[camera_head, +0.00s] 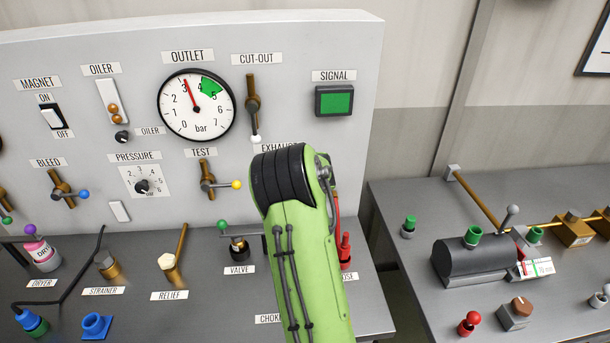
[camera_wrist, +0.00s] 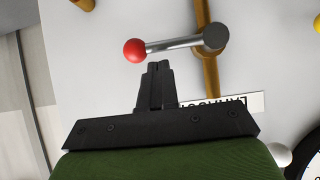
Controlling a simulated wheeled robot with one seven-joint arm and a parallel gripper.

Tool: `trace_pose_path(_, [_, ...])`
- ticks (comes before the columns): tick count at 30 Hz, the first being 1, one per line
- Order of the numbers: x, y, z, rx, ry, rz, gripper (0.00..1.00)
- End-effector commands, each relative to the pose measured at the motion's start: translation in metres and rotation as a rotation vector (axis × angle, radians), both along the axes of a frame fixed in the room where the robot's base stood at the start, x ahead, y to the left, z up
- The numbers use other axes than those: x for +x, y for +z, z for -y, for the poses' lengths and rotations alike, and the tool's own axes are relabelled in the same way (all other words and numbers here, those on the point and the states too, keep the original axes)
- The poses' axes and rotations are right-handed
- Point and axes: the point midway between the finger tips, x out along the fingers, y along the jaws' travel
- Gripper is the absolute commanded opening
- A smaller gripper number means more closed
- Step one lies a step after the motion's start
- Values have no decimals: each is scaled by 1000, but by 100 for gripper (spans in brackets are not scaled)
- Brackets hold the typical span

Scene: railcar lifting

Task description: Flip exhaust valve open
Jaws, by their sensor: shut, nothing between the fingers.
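The exhaust valve shows in the wrist view as a grey metal lever (camera_wrist: 180,44) with a red ball knob (camera_wrist: 134,50) at its left end. The lever joins a grey hub (camera_wrist: 214,37) on a brass pipe (camera_wrist: 209,75). The exhaust label (camera_wrist: 222,104) appears upside down and partly covered by my gripper. My gripper (camera_wrist: 157,66) is shut and empty, its fingertips just below the lever in the picture, close to the red knob; I cannot tell whether they touch. In the head view the exhaust label (camera_head: 279,147) is partly hidden, and my green arm covers the valve and gripper.
On the panel, the cut-out lever (camera_head: 254,105) hangs above the exhaust label and the test valve (camera_head: 208,184) is to its left. The outlet gauge (camera_head: 196,106) and green signal lamp (camera_head: 334,101) are higher up. A green-knobbed valve (camera_head: 238,243) stands on the bench below.

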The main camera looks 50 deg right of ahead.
Motion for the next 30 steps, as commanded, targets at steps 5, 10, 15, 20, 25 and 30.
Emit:
trace_pose_path(5, [1, -10, 1, 0, -1, 1, 0])
trace_pose_path(10, [1, -10, 1, -1, -1, 2, 0])
trace_pose_path(15, [1, -11, 2, 2, -1, 4, 0])
trace_pose_path(20, [0, -14, 3, 25, -3, 25, 0])
trace_pose_path(25, [0, -15, 3, 44, -2, 41, 0])
trace_pose_path(30, [0, -17, 4, 64, -1, 56, 0])
